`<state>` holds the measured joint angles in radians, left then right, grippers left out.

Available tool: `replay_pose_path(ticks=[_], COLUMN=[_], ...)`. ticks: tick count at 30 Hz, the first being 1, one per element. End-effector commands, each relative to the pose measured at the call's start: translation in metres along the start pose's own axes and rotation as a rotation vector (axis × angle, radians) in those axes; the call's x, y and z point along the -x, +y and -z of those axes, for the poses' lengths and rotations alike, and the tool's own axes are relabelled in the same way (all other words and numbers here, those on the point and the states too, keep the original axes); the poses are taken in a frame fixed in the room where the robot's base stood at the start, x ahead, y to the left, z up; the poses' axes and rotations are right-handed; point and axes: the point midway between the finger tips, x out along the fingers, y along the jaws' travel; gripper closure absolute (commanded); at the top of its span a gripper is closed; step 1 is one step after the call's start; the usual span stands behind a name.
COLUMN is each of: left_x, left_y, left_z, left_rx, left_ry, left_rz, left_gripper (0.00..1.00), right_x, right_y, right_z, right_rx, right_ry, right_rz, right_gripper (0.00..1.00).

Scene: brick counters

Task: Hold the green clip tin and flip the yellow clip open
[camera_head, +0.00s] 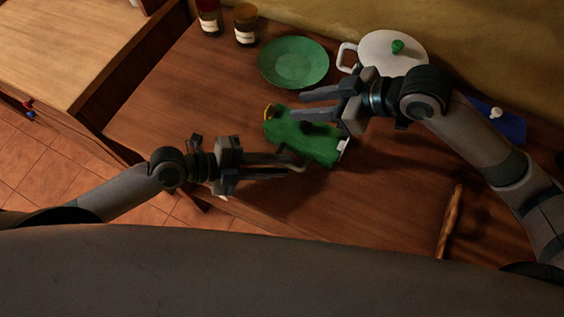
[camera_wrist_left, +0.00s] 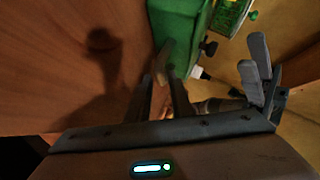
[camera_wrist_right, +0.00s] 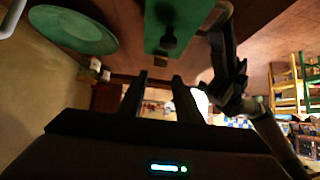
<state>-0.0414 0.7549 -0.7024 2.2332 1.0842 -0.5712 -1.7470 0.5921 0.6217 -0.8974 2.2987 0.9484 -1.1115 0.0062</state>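The green clip tin (camera_head: 318,146) lies on the brown counter in the middle of the head view. Its yellow clip (camera_head: 269,112) is at its upper left end. A dark knob shows on its face, also visible in the right wrist view (camera_wrist_right: 168,40). My right gripper (camera_head: 303,105) is open and empty above the tin, near the clip end.
A green plate (camera_head: 294,62) and a white lidded pot (camera_head: 385,48) stand behind the tin. Two jars (camera_head: 245,24) are at the back left. A brown stick (camera_head: 450,220) lies at right, and a blue object (camera_head: 505,122) is beyond my right arm.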

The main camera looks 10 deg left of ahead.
Motion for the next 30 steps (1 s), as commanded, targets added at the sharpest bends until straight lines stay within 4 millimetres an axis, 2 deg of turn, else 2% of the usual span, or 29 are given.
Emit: replay_pose_path(ticks=[6, 17, 20, 23, 27, 30], left_x=[-0.013, -0.015, -0.015, -0.015, -0.015, -0.015], left_y=[-0.001, -0.001, -0.001, 0.000, 0.000, 0.000], left_z=[0.000, 0.000, 0.000, 0.000, 0.000, 0.000], left_rx=[-0.001, -0.001, -0.001, -0.001, -0.001, -0.001], left_ry=[0.000, 0.000, 0.000, 0.000, 0.000, 0.000], left_rz=[0.001, 0.000, 0.000, 0.000, 0.000, 0.000], left_gripper=[0.80, 0.80, 1.00, 1.00, 1.00, 1.00], right_x=[0.000, 0.000, 0.000, 0.000, -0.001, -0.004], right_y=[0.000, 0.000, 0.000, 0.000, 0.000, -0.001], right_z=[0.000, 0.000, 0.000, 0.000, 0.001, 0.003], right_rx=[0.000, 0.000, 0.000, 0.000, 0.002, 0.007], right_ry=[0.000, 0.000, 0.000, 0.000, -0.002, -0.009], right_rz=[0.000, 0.000, 0.000, 0.000, 0.002, 0.011], right_gripper=[0.69, 0.69, 0.69, 0.69, 1.00, 1.00])
